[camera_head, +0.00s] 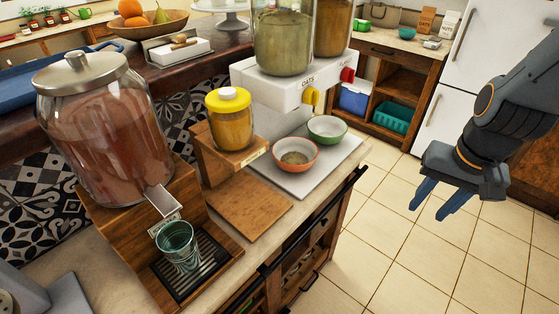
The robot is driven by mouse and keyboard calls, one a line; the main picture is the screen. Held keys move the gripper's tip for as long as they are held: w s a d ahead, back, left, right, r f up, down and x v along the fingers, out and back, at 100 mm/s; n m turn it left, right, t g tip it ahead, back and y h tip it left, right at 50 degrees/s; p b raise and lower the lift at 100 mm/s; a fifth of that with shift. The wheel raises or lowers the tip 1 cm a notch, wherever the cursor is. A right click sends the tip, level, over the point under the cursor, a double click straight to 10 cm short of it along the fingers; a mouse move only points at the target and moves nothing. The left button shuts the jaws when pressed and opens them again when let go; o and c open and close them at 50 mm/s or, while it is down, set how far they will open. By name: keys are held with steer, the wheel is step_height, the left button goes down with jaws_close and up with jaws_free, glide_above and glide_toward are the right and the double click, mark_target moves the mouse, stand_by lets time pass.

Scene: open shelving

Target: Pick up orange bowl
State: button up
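An orange bowl (296,158) stands upright on a pale board (311,184) on the counter, below the cereal dispenser. Something brownish lies inside it. A green bowl (327,131) stands just behind and to the right of it. My gripper (436,204) is at the right of the view, over the tiled floor and well apart from the orange bowl. Its two blue fingers point down and left and are spread apart, with nothing between them.
The oats dispenser (302,97) overhangs the back of the bowls. A yellow jar (231,119) on a wooden stand is left of the orange bowl. A large drink dispenser (104,135) and a glass (178,246) are farther left. Open floor lies between counter and gripper.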

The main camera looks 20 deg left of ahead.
steer(key=w+a+m+y, duration=0.25)
steer(key=w+a, duration=0.35)
steer(key=a, duration=0.5)
steer(key=m+y+b, duration=0.1)
steer(key=m+b, duration=0.1)
steer(key=m, duration=0.2)
glide_toward(307, 163)
step_height(307, 163, down, 3)
steer(key=d, duration=0.2)
steer(key=shift+m+y, duration=0.25)
steer(key=shift+m, duration=0.2)
steer(key=a+f, duration=0.1)
steer(key=w+a+f, duration=0.1)
steer(key=a, duration=0.1)
steer(key=shift+a+f, duration=0.15)
steer(key=shift+a, duration=0.2)
steer(key=shift+t, duration=0.3)
steer(key=shift+s+p+x, duration=0.2)
steer(key=shift+p+x, duration=0.1)
steer(key=shift+x, duration=2.3)
jaws_close()
